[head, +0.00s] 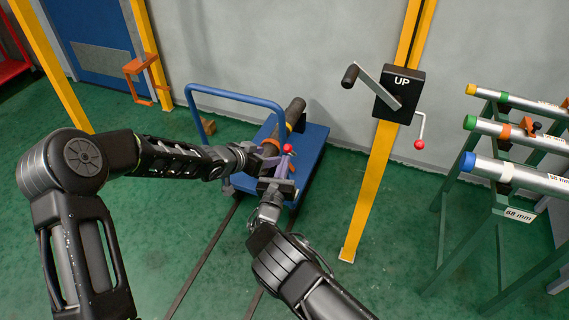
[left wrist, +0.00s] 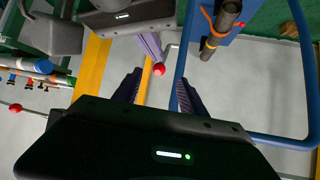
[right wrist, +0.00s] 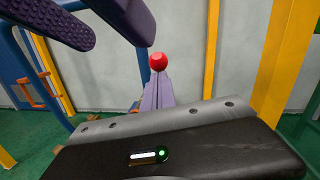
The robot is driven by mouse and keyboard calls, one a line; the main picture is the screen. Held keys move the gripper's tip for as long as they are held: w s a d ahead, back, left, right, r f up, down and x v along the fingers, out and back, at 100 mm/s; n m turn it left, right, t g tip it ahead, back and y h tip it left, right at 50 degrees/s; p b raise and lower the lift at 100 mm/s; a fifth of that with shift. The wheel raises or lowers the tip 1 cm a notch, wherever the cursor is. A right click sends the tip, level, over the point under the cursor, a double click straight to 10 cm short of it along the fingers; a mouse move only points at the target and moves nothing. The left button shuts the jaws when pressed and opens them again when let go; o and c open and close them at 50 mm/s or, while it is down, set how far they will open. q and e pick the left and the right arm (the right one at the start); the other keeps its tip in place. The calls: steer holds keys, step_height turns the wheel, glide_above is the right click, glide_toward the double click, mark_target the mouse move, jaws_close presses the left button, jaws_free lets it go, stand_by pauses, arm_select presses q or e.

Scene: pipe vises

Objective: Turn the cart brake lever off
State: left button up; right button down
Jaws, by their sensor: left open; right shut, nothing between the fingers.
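The blue cart (head: 312,142) stands on the floor with its blue push handle (head: 230,95) to the left. A red ball knob (head: 288,148), apparently the brake lever's, shows beside the grippers; its stem is mostly hidden. My right gripper (head: 284,168) is shut, with the knob at its purple fingertips; contact is unclear. The knob also shows in the right wrist view (right wrist: 158,61) and the left wrist view (left wrist: 159,69). My left gripper (head: 268,150) is open and empty; its spread fingers (left wrist: 158,92) are close to the knob, which is not between them.
A dark pipe (head: 271,150) with a coloured band lies on the cart. A yellow post (head: 368,190) right of it carries a black UP box (head: 400,92) with cranks. A green rack (head: 497,225) of pipes stands right. Floor rails run under my arms.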

arm_select(q)
steer(key=s+a+f+n+g+y, duration=0.15)
steer(key=a+f, duration=0.25)
steer(key=f, duration=0.4)
steer(key=a+f+y, duration=0.2)
steer(key=a+f, duration=0.2)
steer(key=f, duration=0.4)
steer(key=s+f+n+g, duration=0.2)
steer(key=s+f+n, duration=0.3)
steer(key=s, duration=0.5)
steer(key=s+d+n+g, duration=0.1)
steer(key=s+d, duration=0.4)
steer(key=s, duration=0.9)
steer(key=s+d+n+g+h, duration=0.1)
steer(key=s+d+g, duration=0.3)
steer(key=s, duration=1.1)
steer(key=shift+d, duration=0.95)
steer(key=shift+h, duration=0.25)
